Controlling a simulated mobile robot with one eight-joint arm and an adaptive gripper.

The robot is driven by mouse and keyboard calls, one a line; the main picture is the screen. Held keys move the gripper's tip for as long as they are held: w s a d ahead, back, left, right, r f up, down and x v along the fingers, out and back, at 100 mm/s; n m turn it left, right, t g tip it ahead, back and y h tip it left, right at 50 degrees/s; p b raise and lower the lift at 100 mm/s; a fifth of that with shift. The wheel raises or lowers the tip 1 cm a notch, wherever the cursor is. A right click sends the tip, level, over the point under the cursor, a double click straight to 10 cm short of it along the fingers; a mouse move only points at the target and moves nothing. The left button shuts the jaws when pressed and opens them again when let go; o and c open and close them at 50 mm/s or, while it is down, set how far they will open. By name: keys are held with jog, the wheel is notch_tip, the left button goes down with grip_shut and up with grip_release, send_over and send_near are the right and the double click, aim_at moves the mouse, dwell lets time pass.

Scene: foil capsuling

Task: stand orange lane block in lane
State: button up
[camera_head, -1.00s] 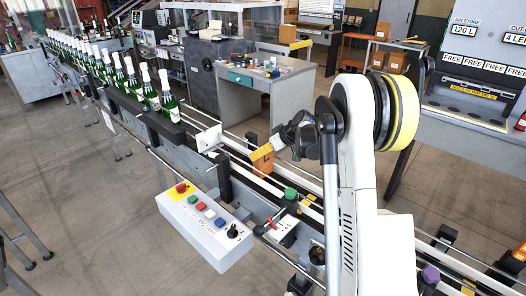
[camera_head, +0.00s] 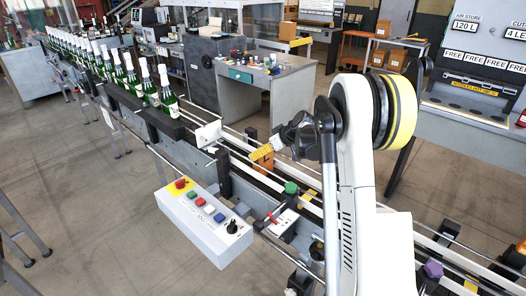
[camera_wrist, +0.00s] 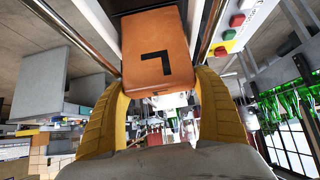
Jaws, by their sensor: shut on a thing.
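The orange lane block (camera_head: 262,156) is at my gripper's tips above the conveyor lane. In the wrist view the orange block (camera_wrist: 157,50) shows a face with a black L-shaped mark, held between two yellow fingers. My gripper (camera_head: 268,152) is shut on the block; the fingers also show on both sides of it in the wrist view (camera_wrist: 160,95). The lane (camera_head: 240,160) runs between pale rails under the block. Whether the block's underside touches the lane is hidden.
Green bottles (camera_head: 150,88) stand in a row up the line at left. A control box (camera_head: 205,222) with coloured buttons sits at the lane's near side. A white plate (camera_head: 207,134) stands across the lane just left of the block.

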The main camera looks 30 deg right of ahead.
jog(key=o, duration=1.4)
jog(key=v, duration=1.2)
jog(key=shift+d, duration=0.1)
jog(key=s+a+r+m+g+h+b, duration=0.1)
jog(key=s+a+r+m+b, duration=0.15)
jog(key=s+a, duration=1.05)
jog(key=s+a+f+b, duration=0.1)
jog(key=s+a+f, duration=0.1)
jog(key=s, duration=0.4)
jog(key=s+a+f+m+h+b, duration=0.1)
jog(key=s+a+f+b, duration=0.1)
jog(key=s+a, duration=0.3)
jog(key=s+a+f+h+b, duration=0.1)
jog(key=s+a+f, duration=0.2)
jog(key=s, duration=0.4)
jog(key=shift+s+a+f+m+b, duration=0.1)
jog(key=shift+a+f+m+b, duration=0.25)
jog(key=shift+a, duration=0.4)
